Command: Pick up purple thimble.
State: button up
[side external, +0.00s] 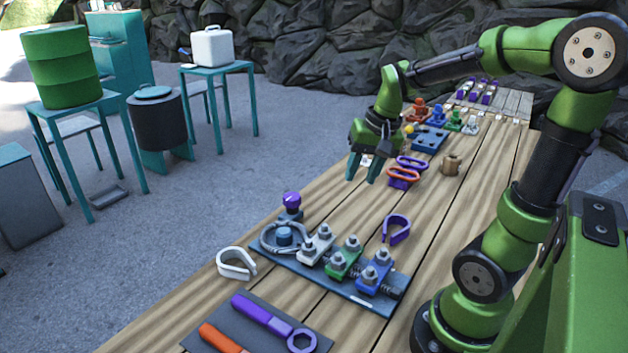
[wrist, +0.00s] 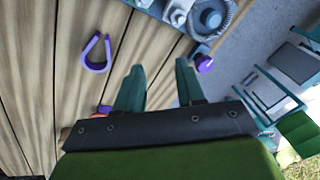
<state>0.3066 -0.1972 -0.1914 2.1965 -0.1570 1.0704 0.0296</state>
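The purple thimble (side external: 397,229) is a teardrop-shaped open loop lying on the wooden bench, just behind the blue plate with bolted clamps. In the wrist view the purple thimble (wrist: 108,53) is fully visible, up and left of my fingers. My gripper (side external: 362,180) hangs above the bench near its left edge, fingers pointing down. It is behind and left of the thimble in the side view and apart from it. In the wrist view my gripper (wrist: 158,76) has its two teal fingers spread, with only bench between them.
A purple knob (side external: 292,199) stands by the blue plate (side external: 360,301), which carries several bolted clamps. A pale thimble (side external: 237,263) lies at the bench's left edge. Orange (side external: 403,179) and purple (side external: 411,162) loops and a wooden spool (side external: 451,165) lie farther back. Bench around the purple thimble is mostly clear.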

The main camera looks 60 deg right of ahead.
jog(key=s+d+f+m+g, duration=0.2)
jog(key=d+m+g, duration=0.15)
jog(key=d, duration=0.75)
send_over(386, 223)
jog(key=shift+t, duration=0.25)
jog(key=f, duration=1.1)
jog(key=shift+w+a+f, duration=0.1)
jog(key=shift+w, duration=0.3)
jog(key=shift+s+f, duration=0.2)
jog(key=shift+f, duration=1.15)
jog(key=shift+s+f, duration=0.15)
jog(key=shift+f, duration=1.15)
grip_shut()
